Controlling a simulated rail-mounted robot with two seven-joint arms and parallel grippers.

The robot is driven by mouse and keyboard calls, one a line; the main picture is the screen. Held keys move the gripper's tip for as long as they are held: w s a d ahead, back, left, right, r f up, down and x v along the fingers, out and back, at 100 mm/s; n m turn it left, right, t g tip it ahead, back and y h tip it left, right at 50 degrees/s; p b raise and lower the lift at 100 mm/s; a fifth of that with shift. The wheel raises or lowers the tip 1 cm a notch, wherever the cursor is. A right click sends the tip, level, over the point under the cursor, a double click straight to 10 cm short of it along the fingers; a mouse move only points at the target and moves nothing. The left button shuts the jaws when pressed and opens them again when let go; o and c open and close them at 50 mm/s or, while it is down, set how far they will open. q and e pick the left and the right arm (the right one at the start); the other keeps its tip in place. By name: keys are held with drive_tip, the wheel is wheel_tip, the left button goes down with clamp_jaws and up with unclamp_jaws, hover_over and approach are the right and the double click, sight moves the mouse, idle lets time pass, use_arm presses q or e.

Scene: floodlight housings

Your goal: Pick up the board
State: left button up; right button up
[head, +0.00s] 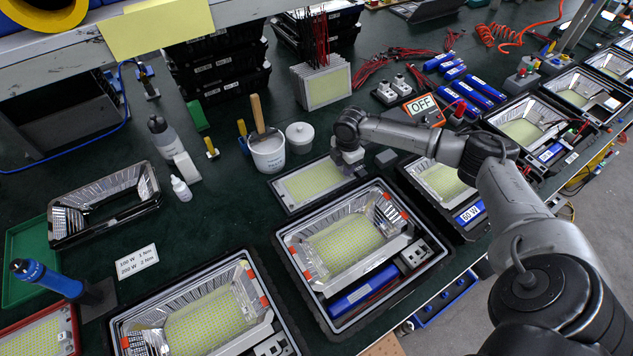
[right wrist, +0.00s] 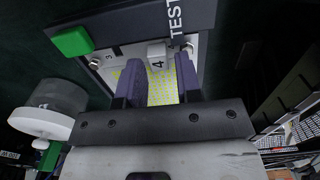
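Several yellow-dotted LED boards are in view, and I cannot tell which one the task means. One LED board (head: 312,183) lies flat in a shallow frame in the middle of the table. My right gripper (head: 347,160) is low over the far right corner of that frame. In the right wrist view my right gripper (right wrist: 158,85) has its two dark fingers apart, with yellow-dotted board (right wrist: 160,98) showing between and beyond them. A white block marked 4 (right wrist: 158,52) is just past the fingertips. Contact with the board cannot be made out. My left gripper is not in view.
Open floodlight housings (head: 350,240) line the near edge. A rack of upright boards (head: 322,85) stands behind. A dark fixture marked TEST (right wrist: 140,25) has a green button.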

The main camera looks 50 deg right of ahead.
drive_tip(key=shift+d+f, duration=0.1)
drive_tip(key=shift+f, duration=0.4)
drive_tip(key=shift+o, duration=0.3)
drive_tip(key=shift+f, duration=0.15)
clamp_jaws()
drive_tip(key=shift+r, duration=0.6)
drive_tip(key=r+p, duration=0.1)
drive_tip(key=r, duration=0.2)
drive_tip(key=shift+s+r+p, duration=0.2)
drive_tip(key=shift+r+p, duration=0.15)
drive_tip(key=shift+p, duration=0.05)
drive_tip(key=s+d+r+p, duration=0.2)
drive_tip(key=s+d+r, duration=0.4)
drive_tip(key=s+d, duration=0.15)
wheel_tip(320, 180, up, 8)
drive_tip(key=p, duration=1.1)
drive_tip(key=shift+s, duration=0.4)
